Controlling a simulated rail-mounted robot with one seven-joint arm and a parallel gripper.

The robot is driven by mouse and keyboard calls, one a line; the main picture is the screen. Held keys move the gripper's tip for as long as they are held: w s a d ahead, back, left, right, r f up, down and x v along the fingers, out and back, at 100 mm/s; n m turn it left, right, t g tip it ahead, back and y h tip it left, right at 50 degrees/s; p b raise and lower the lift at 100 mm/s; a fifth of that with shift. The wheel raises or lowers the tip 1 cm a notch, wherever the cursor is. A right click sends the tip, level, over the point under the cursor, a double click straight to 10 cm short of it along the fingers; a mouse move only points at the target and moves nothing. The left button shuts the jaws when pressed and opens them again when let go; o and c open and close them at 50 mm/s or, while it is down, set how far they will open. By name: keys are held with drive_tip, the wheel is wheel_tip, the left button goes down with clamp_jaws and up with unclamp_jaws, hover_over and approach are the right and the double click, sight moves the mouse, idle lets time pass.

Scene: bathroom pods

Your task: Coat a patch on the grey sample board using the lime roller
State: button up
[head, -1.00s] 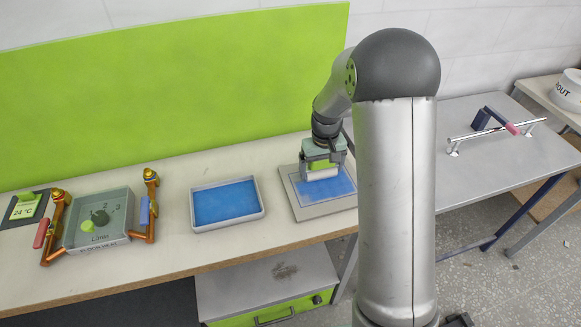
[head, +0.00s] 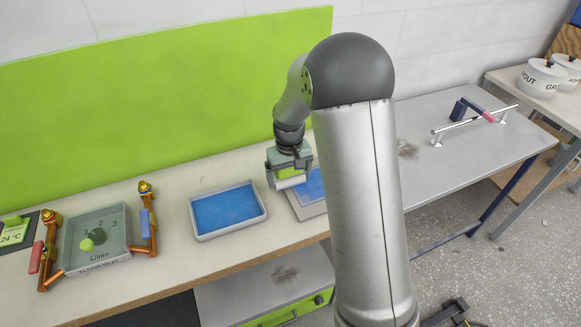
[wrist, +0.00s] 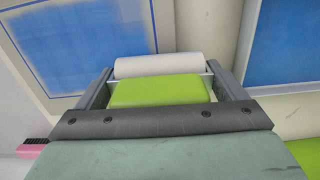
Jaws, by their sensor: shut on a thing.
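My gripper (head: 290,168) is shut on the lime roller (head: 289,176), which has a lime body and a white roll. In the wrist view the lime body (wrist: 160,91) sits between my fingers, with the pale roll (wrist: 158,66) beyond it. The roller appears raised near the left side of the grey sample board (head: 308,211). The board shows in the wrist view (wrist: 105,99) with a large, uneven-edged blue patch (wrist: 80,38) inside a thin blue outline. My arm hides much of the board in the head view.
A pale tray (head: 262,209) with a blue inside stands left of the board. Further left are a grey valve box (head: 118,233) and copper pipes with red and blue handles (head: 147,219). A grey table (head: 440,165) with a metal rail stands right. A green panel (head: 160,95) rises behind.

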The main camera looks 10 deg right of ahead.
drive_tip(key=r+p, duration=0.1)
drive_tip(key=r, duration=0.3)
drive_tip(key=shift+d, duration=0.2)
drive_tip(key=shift+r+p, duration=1.45)
drive_tip(key=shift+r, duration=0.7)
